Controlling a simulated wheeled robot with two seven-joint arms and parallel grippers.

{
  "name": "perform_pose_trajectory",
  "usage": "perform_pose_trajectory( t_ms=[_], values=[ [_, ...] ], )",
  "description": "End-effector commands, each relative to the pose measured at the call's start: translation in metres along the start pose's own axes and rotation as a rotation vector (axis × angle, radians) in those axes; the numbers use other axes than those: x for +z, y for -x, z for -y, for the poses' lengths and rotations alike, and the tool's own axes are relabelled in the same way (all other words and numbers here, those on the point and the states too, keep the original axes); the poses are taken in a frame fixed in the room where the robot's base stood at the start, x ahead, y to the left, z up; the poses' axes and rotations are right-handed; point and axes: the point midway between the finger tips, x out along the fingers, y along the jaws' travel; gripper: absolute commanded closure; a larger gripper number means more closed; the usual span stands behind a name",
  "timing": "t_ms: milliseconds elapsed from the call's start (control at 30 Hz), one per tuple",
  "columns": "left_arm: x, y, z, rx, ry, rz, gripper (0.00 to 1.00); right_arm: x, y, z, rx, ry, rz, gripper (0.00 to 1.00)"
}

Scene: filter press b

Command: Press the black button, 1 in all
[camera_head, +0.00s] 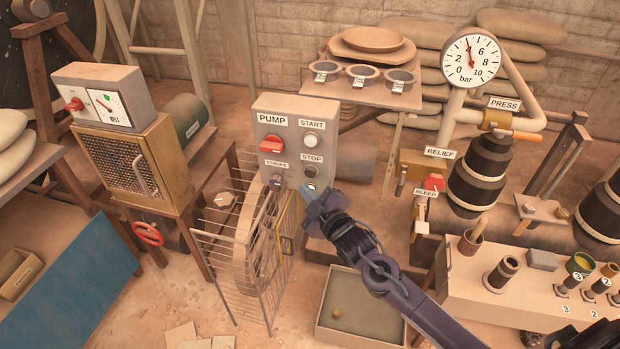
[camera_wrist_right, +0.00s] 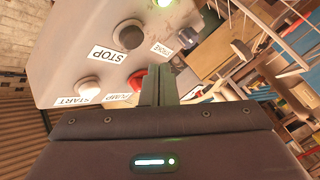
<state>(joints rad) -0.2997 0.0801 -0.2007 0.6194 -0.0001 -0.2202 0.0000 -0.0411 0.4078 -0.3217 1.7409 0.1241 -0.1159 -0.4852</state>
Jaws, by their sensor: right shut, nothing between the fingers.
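The pump box (camera_head: 296,111) is a grey upright panel. The black button (camera_head: 311,172) is a dark round cap under the STOP label. In the right wrist view the black button (camera_wrist_right: 128,33) shows clear, above and left of my fingertips. My right gripper (camera_head: 308,192) is shut and empty, close to the lower right of the box, just below the black button. In the right wrist view its fingers (camera_wrist_right: 159,70) overlap part of the red switch (camera_wrist_right: 137,80). Whether they touch the panel I cannot tell. My left gripper is not in view.
The panel also has a white START button (camera_head: 311,140), the red PUMP switch (camera_head: 272,145), a dark STROKE knob (camera_head: 277,181) and a lit green lamp (camera_wrist_right: 165,3). A wire cage (camera_head: 226,262) stands below. A pressure gauge (camera_head: 471,61) is at the right.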

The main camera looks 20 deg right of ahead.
Motion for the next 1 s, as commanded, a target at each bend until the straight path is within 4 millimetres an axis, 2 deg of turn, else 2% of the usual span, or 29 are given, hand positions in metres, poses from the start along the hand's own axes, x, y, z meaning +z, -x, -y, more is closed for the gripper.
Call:
perform_pose_trajectory(
  t_ms=[300, 1000],
  values=[
    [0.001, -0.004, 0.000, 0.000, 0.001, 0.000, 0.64, 0.011, -0.015, -0.011, -0.001, 0.000, 0.001, 1.00],
    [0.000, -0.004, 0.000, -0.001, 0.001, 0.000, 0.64, 0.011, -0.016, -0.011, -0.001, -0.001, 0.001, 1.00]
  ],
)
